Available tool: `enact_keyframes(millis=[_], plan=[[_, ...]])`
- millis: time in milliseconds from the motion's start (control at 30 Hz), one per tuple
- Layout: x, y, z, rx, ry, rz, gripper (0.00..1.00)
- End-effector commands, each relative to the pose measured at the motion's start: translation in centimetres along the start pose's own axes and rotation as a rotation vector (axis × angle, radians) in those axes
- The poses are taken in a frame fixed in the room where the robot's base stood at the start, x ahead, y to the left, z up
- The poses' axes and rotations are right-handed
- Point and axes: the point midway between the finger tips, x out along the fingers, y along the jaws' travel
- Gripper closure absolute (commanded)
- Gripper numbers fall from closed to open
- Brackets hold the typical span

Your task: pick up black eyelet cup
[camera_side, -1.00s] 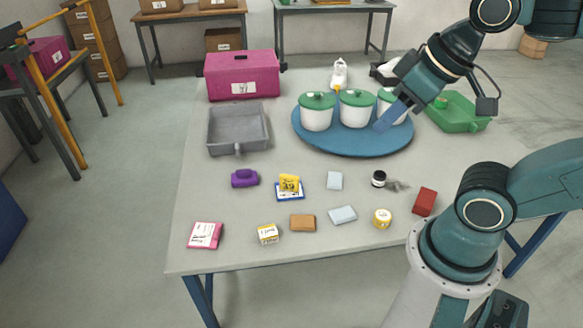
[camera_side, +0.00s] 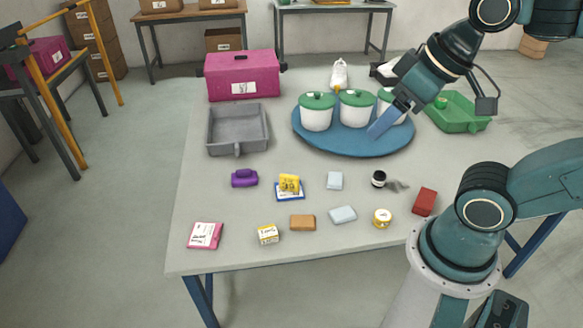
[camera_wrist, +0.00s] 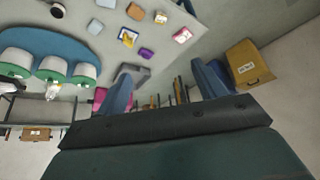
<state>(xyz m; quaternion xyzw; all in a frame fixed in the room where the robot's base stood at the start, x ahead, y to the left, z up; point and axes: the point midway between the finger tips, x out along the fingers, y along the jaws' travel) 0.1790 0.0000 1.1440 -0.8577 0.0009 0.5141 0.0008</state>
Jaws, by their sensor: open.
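A small black cup with a pale band (camera_side: 379,179), which looks like the black eyelet cup, stands on the grey table right of centre. A small grey piece (camera_side: 398,186) lies close to its right. In the wrist view the cup (camera_wrist: 57,10) appears at the top left edge. My gripper (camera_side: 383,122) is above the blue round tray, behind and above the cup and apart from it. In the wrist view its two blue fingers are spread with nothing between them (camera_wrist: 163,84).
Lidded white pots (camera_side: 316,116) stand on the blue tray (camera_side: 340,145). A red block (camera_side: 424,202), a yellow tin (camera_side: 382,218) and light blue blocks (camera_side: 342,215) lie near the cup. A grey bin (camera_side: 237,148) and a pink box (camera_side: 243,76) are at left.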

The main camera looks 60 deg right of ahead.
Motion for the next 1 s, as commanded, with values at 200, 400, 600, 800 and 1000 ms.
enact_keyframes(millis=[200, 400, 600, 800, 1000], plan=[[0.4, 0.6, -1.2, 0.045, -0.017, 0.015, 0.30], [1.5, 2.2, -3.8, 0.147, -0.050, 0.046, 0.30], [3.5, 4.8, -6.8, 0.281, -0.090, 0.085, 0.30], [6.0, 8.1, -9.3, 0.417, -0.127, 0.123, 0.30], [9.0, 12.0, -11.1, 0.553, -0.162, 0.161, 0.30]])
